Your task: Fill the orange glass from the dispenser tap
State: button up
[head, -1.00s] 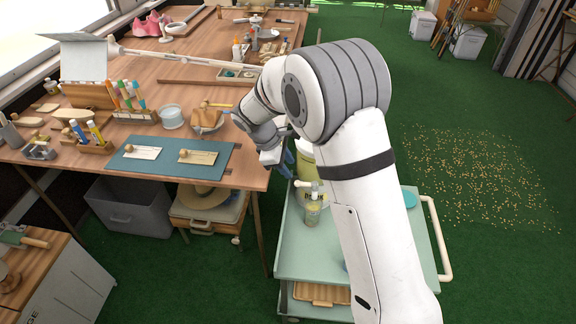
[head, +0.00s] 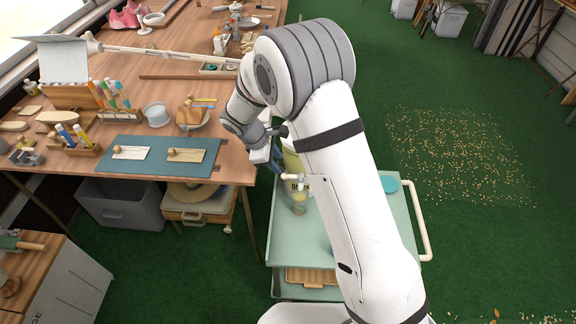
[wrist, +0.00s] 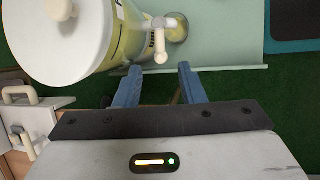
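The dispenser (head: 291,163) is a yellow drum with a white lid (wrist: 65,32), standing on the pale green cart. Its white tap (head: 292,177) juts out at the front; in the wrist view the tap (wrist: 159,40) points toward my fingers. A see-through, yellowish glass (head: 299,203) stands below the tap, and part of it shows in the wrist view (wrist: 178,30). I cannot tell its fill level, and no clearly orange glass shows. My gripper (wrist: 160,68) is open and empty, its blue fingers just short of the tap. In the head view my gripper (head: 276,160) is beside the dispenser.
The cart (head: 293,240) has a cream handle (head: 421,225) and a wooden tray (head: 305,277) below. A blue-green disc (head: 389,184) lies on its far right. The cluttered wooden workbench (head: 240,168) is to the left. Green floor is open on the right.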

aim_at(288, 175)
jog(key=x, duration=0.8)
grip_shut()
